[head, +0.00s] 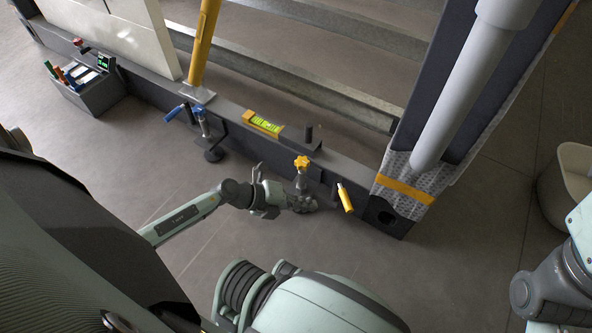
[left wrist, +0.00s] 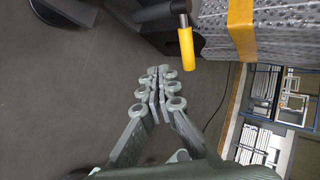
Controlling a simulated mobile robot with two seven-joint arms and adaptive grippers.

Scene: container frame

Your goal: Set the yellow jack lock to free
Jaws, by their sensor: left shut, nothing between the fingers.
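A yellow handle (head: 345,197) hangs on the front of the dark frame beam, near its right corner. Left of it a yellow star knob (head: 301,163) tops a jack post; I cannot tell which of the two is the lock. My left gripper (head: 306,204) is low in front of the beam, below the star knob and left of the handle. The left wrist view shows its fingers (left wrist: 160,90) shut and empty. There the yellow handle (left wrist: 186,48) is beyond the fingertips, slightly right, and apart from them. My right gripper is not in view.
A blue-handled jack (head: 205,130) stands farther left along the beam (head: 240,137). A spirit level (head: 263,124) lies on the beam. A tool box (head: 92,92) is at the far left. A patterned corner post with a yellow band (head: 404,190) is right of the handle. The front floor is clear.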

